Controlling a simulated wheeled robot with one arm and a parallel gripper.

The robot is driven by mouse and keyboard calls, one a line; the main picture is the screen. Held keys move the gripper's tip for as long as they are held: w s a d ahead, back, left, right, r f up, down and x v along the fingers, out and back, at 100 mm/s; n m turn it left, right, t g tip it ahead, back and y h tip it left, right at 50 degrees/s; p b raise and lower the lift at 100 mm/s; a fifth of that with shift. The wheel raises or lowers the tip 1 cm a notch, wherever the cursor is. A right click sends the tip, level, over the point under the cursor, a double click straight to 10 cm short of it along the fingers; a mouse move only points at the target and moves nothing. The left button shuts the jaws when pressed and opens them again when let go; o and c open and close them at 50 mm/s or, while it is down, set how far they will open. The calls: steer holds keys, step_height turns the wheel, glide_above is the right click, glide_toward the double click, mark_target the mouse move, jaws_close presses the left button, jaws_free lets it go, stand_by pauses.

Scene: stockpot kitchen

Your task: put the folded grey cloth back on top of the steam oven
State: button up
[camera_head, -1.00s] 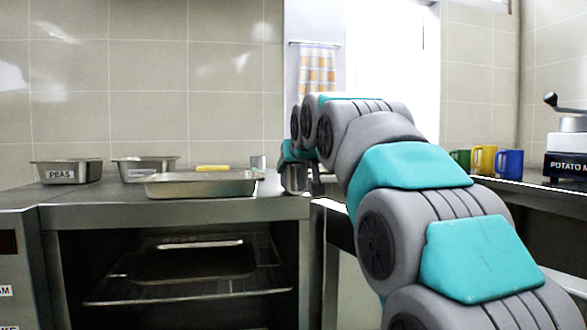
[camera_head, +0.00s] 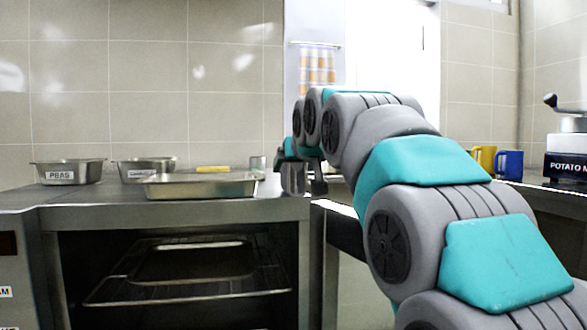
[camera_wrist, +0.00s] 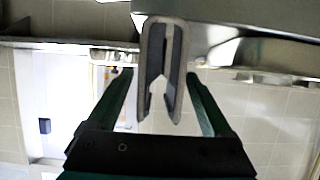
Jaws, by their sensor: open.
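My gripper (camera_wrist: 160,95) is open, its two dark fingers spread apart in the wrist view. A small grey folded piece (camera_wrist: 178,70), which looks like the folded cloth, shows between the fingers, with a gap to each side. In the head view a grey piece (camera_head: 292,180) stands at the right front corner of the steam oven (camera_head: 190,210), just under my gripper; whether it rests on the top or touches a finger I cannot tell. The oven's cavity is open in front, with a wire rack and a tray inside.
A shallow steel tray (camera_head: 200,190) lies on the oven top, left of my gripper. Behind it are a pan labelled PEAS (camera_head: 68,172), another pan (camera_head: 145,170) and a yellow item (camera_head: 212,169). A blue mug (camera_head: 509,164) and a potato machine (camera_head: 568,150) stand at right.

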steer(key=v, duration=1)
steer(key=shift+s, duration=0.2)
steer(key=shift+d, duration=0.1)
